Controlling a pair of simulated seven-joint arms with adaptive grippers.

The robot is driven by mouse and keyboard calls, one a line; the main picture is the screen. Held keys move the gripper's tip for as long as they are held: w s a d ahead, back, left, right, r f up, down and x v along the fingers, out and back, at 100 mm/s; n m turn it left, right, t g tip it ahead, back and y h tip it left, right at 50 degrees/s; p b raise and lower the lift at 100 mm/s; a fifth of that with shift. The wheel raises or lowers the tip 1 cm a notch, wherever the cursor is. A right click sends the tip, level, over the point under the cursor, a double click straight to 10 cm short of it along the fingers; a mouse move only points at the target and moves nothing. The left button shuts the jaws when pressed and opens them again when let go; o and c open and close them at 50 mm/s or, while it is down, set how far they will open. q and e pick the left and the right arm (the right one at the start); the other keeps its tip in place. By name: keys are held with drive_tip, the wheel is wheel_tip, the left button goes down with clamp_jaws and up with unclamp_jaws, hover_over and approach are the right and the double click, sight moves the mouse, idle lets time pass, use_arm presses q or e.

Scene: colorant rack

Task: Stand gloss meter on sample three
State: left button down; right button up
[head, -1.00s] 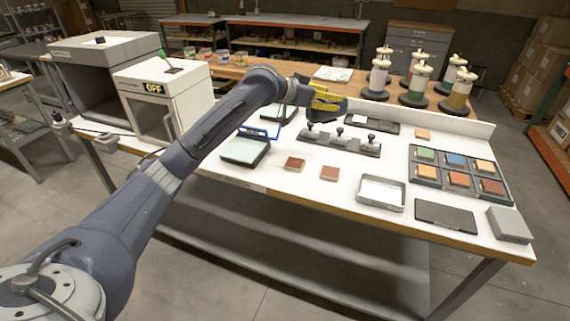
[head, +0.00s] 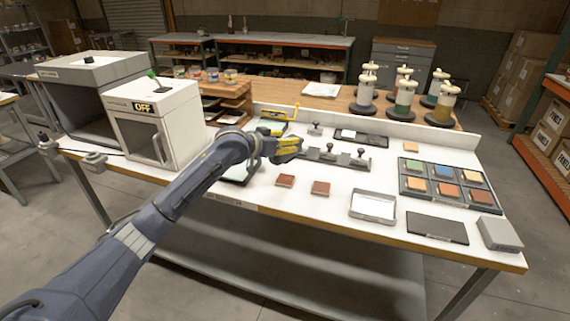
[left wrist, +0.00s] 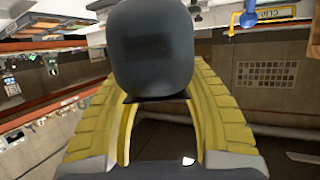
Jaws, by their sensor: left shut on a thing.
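My left gripper (head: 289,146), with yellow fingers, is over the table behind the two brown-red tiles, beside the left end of a dark bar with knobs. In the left wrist view its fingers (left wrist: 160,125) are shut on a dark grey rounded block (left wrist: 150,45), which I take to be the gloss meter. The head view hardly shows the block. Sample cards lie in a dark tray (head: 427,197) at the right; I cannot tell which one is sample three. Two brown-red tiles (head: 285,181) and (head: 320,188) lie loose in front of the gripper. My right gripper is not in view.
The bar with knobs (head: 340,161) lies right of the gripper. A shallow metal tray (head: 373,206), a dark flat plate (head: 437,228) and a grey block (head: 499,234) lie along the front right. Pump canisters (head: 403,100) stand behind. A white box marked OFF (head: 153,120) stands left.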

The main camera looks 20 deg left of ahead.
sight(272, 165)
use_arm(q)
drive_tip(key=shift+f, duration=4.35)
drive_tip(key=shift+f, duration=0.15)
drive_tip(key=c, duration=0.7)
unclamp_jaws()
drive_tip(key=shift+s+a, duration=0.1)
drive_tip(key=shift+s, duration=0.05)
drive_tip(key=v, duration=1.1)
drive_tip(key=shift+s+a+r, duration=0.1)
drive_tip(key=shift+s+r, duration=0.15)
drive_tip(key=shift+s, duration=0.1)
